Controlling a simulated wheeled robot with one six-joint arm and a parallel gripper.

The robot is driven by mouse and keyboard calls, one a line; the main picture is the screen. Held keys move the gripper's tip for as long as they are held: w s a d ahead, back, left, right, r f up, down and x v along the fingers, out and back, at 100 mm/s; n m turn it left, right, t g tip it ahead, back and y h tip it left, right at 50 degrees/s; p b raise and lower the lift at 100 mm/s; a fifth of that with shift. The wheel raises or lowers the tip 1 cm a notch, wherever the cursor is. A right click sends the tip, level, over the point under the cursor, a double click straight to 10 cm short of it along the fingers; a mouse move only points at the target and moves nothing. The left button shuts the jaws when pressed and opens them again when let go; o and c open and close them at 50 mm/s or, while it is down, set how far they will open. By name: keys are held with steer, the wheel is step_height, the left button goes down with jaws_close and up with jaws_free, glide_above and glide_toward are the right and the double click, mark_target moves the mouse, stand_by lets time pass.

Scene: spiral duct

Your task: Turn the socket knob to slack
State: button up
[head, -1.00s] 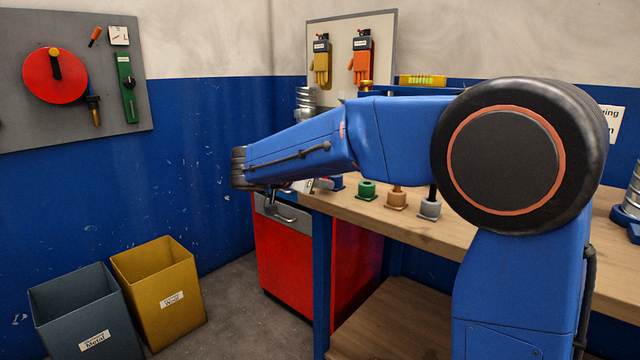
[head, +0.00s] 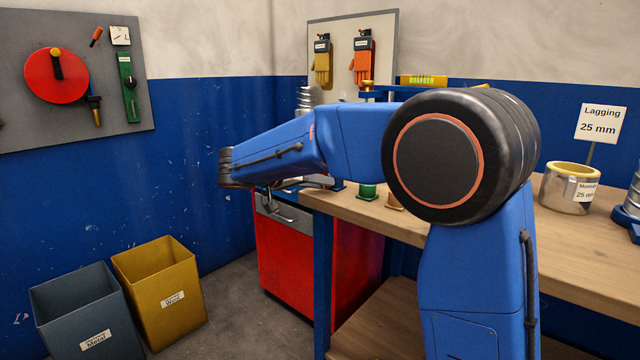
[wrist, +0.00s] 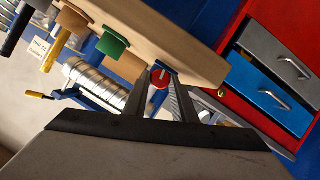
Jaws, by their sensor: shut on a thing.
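A small round red knob (wrist: 159,77) with a white pointer line shows in the wrist view, close to the edge of the wooden bench top. My gripper (wrist: 163,82) reaches towards the bench edge, with its two dark fingers closed on the knob. In the head view my own arm hides the knob, and only a little of my gripper (head: 270,200) shows below the arm at the bench's left corner. I cannot make out any slack marking.
The wooden bench (head: 470,235) has a green socket piece (head: 367,191) near the arm and a lagging tin (head: 567,187) at right. A red drawer cabinet (head: 285,255) stands under the bench corner. A yellow bin (head: 158,290) and grey bin (head: 80,315) stand on the floor.

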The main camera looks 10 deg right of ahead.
stand_by(0.4)
steer(key=o, duration=1)
steer(key=shift+a, duration=0.1)
steer(key=shift+o, duration=0.2)
